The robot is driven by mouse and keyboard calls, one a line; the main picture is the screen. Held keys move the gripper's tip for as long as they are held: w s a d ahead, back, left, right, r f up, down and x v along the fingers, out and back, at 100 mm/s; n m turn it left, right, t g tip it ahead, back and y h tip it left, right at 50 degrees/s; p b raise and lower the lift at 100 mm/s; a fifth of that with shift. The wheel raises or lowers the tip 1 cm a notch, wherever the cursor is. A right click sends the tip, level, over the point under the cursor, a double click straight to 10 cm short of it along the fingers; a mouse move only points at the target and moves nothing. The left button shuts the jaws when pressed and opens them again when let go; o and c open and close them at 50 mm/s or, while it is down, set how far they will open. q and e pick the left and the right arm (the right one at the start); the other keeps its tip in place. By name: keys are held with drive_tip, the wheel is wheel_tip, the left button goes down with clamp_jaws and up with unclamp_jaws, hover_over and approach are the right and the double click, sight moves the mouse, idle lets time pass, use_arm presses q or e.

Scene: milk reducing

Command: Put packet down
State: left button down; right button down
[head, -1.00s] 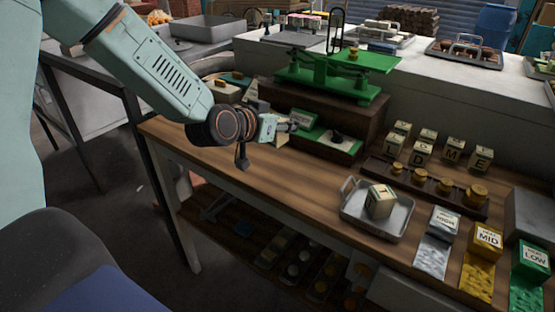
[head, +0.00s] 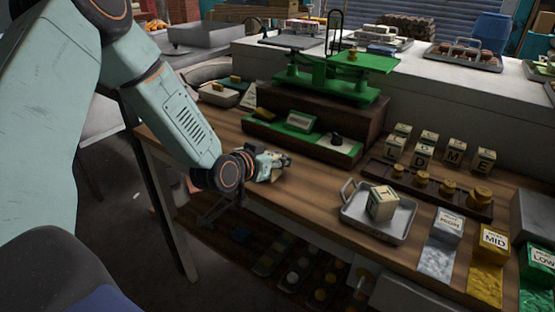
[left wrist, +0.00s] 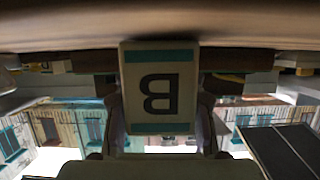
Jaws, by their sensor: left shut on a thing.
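My left gripper (head: 274,164) is low over the left part of the wooden workbench (head: 330,180). It is shut on a cream packet (left wrist: 158,92) with teal bands and a dark letter B, which appears upside down in the left wrist view. The fingers flank the packet. In the head view the packet is mostly hidden by the gripper, and I cannot tell whether it touches the bench. A cream block marked T (head: 381,203) sits in the metal tray (head: 352,221) to the right. My right gripper is not in view.
The green balance scale (head: 335,80) stands behind on a dark wooden base. Several letter blocks (head: 453,157) stand above a rack of brass weights (head: 425,178). HIGH, MID (head: 493,240) and LOW packs are at the right. Bare wood lies between gripper and tray.

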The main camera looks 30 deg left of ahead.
use_arm(q)
drive_tip(key=shift+w+d, duration=0.1)
drive_tip(key=shift+w, duration=0.05)
drive_tip(key=shift+w+d+f, duration=0.1)
drive_tip(key=shift+d+f, duration=0.05)
drive_tip(key=shift+d, duration=0.05)
drive_tip(key=c, duration=1.3)
unclamp_jaws()
drive_tip(key=o, duration=0.5)
drive_tip(key=shift+a, duration=0.25)
drive_tip(key=shift+c, duration=0.2)
drive_tip(key=shift+o, duration=0.2)
drive_tip(key=shift+d, duration=0.2)
